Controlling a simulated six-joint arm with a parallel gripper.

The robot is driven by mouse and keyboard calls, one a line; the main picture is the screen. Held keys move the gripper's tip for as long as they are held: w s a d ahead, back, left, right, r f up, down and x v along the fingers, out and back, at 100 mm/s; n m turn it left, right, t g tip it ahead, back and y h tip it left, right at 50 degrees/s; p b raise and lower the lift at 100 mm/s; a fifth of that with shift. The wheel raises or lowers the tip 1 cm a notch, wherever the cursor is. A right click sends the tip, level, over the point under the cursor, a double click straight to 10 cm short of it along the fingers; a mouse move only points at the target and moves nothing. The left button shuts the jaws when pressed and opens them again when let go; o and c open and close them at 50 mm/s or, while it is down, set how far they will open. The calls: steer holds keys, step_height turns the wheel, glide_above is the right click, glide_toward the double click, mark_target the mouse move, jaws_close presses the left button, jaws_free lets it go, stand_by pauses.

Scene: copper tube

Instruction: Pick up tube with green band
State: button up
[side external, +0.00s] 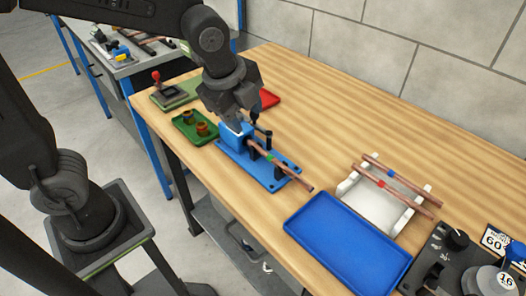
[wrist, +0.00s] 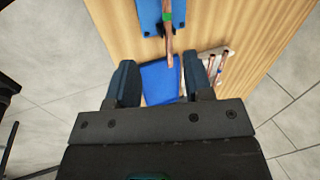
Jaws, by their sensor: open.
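The copper tube with the green band (side external: 292,176) lies in a blue fixture (side external: 285,180) on the bench, its near end sticking out past the fixture. The green band shows between the fixture's supports. In the wrist view the tube (wrist: 169,42) points down the picture, between and beyond my fingers. My gripper (side external: 238,122) is open and empty, over the fixture's blue block end at the tube's far end. In the wrist view its two dark fingers (wrist: 161,82) are apart with nothing between them. My gripper partly hides the block end in the side view.
A white rack (side external: 349,184) holds two copper tubes, one red-banded (side external: 400,193) and one blue-banded (side external: 402,178). An empty blue tray (side external: 345,240) lies in front. A green tray (side external: 183,127) with small parts and a red tray (side external: 269,98) flank my gripper. A control box (side external: 440,262) stands lower right.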

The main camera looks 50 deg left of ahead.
steer(key=m, duration=0.1)
glide_above(266, 154)
steer(key=s, duration=0.3)
step_height(266, 154, down, 8)
steer(key=shift+w+x, duration=0.25)
steer(key=shift+x, duration=1.25)
steer(key=shift+w+x, duration=0.25)
steer(key=shift+x, duration=1.2)
steer(key=shift+r, duration=0.15)
jaws_close()
